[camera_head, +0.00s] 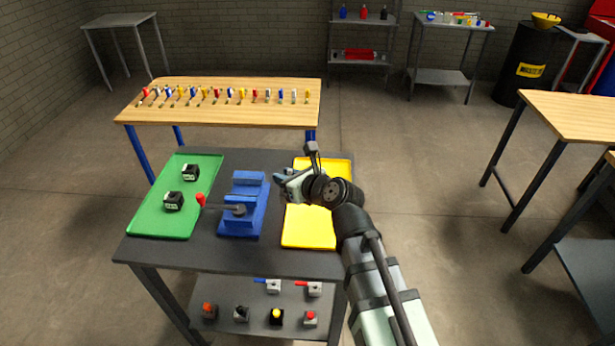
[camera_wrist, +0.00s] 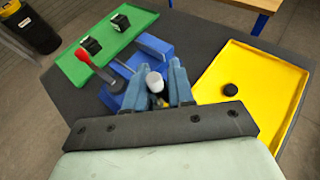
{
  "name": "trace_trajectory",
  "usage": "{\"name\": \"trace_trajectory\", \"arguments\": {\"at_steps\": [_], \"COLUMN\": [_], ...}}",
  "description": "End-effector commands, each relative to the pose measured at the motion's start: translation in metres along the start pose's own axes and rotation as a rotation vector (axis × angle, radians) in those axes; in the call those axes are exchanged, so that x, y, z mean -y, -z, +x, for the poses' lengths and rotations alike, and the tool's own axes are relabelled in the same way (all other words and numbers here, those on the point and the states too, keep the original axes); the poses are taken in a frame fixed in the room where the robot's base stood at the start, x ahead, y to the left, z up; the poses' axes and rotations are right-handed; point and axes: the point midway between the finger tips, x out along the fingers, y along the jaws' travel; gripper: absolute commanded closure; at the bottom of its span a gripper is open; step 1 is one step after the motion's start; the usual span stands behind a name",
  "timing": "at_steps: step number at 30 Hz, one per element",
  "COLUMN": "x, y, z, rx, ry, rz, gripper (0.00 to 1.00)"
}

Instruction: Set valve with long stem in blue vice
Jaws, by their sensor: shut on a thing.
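The blue vice (camera_head: 249,185) stands on the dark workbench between a green tray and a yellow tray. Its red-knobbed handle (camera_head: 201,200) points left; the vice (camera_wrist: 150,45) and red handle (camera_wrist: 84,57) also show in the wrist view. My gripper (camera_head: 281,183) is just right of the vice, above the bench. In the wrist view my gripper (camera_wrist: 158,92) is shut on a small part with a pale rounded top (camera_wrist: 154,81) and a bit of yellow below, apparently a valve. Its stem and lower end are hidden, so its length cannot be told.
The green tray (camera_head: 150,215) holds two black blocks (camera_head: 190,172). The yellow tray (camera_head: 308,232) holds a round black piece (camera_wrist: 230,89). A wooden table (camera_head: 220,116) behind carries a row of small colourful valves. Several parts stand on the lower shelf (camera_head: 255,300).

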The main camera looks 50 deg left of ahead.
Motion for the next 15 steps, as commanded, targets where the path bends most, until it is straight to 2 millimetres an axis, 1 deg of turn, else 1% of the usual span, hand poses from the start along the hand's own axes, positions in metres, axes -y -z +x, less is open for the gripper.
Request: {"name": "trace_trajectory", "arguments": {"at_steps": [1,3,6,9,12,13,15], "x": [-0.014,-0.033,-0.056,-0.073,-0.081,-0.081,-0.075], "y": [-0.008,-0.017,-0.03,-0.043,-0.055,-0.059,-0.066], "z": [0.013,0.029,0.054,0.078,0.101,0.107,0.119], "rx": [0.001,0.001,0.001,0.001,0.002,0.002,0.002], "ry": [-0.025,-0.055,-0.094,-0.12,-0.126,-0.124,-0.107], "rz": [-0.01,-0.023,-0.039,-0.051,-0.052,-0.052,-0.044], "gripper": [1.0,1.0,1.0,1.0,1.0,1.0,1.0]}}
